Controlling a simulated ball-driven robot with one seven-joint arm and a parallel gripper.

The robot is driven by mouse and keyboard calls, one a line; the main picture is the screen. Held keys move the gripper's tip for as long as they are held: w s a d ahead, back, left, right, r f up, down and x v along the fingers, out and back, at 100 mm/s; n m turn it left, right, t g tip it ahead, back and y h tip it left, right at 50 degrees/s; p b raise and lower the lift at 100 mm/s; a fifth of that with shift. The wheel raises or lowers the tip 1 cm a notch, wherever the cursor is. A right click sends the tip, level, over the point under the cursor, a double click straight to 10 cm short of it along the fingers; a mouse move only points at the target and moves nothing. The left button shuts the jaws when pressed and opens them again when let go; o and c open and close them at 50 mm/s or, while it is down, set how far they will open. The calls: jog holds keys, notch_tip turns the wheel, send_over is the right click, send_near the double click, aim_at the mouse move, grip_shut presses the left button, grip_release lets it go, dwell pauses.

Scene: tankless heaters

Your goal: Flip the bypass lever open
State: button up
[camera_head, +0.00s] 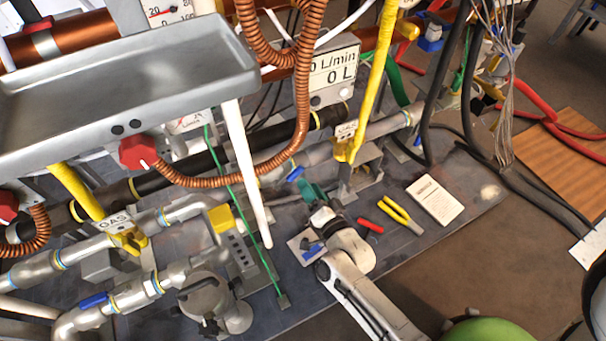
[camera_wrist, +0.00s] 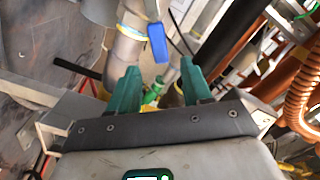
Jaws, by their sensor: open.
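A blue lever (camera_head: 295,173) sits on a grey metal pipe near the middle of the head view. In the wrist view this blue lever (camera_wrist: 157,42) hangs beside a pipe with a yellow ring, just beyond the fingertips. My gripper (camera_head: 309,187) has teal fingers and is close to the lever, at its lower right in the head view. In the wrist view my gripper (camera_wrist: 158,75) is open, with a gap between the fingers and the lever ahead of that gap. I cannot tell whether a finger touches it. No label on this lever is readable.
Another blue handle (camera_head: 93,300) is on the lower left pipe. Yellow gas handles (camera_head: 128,240) and a copper coiled hose (camera_head: 225,181) crowd the area. Pliers (camera_head: 402,214), a red tool (camera_head: 370,225) and a booklet (camera_head: 434,199) lie on the bench to the right.

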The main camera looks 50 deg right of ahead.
jog(key=v, duration=0.3)
jog(key=shift+s, duration=0.3)
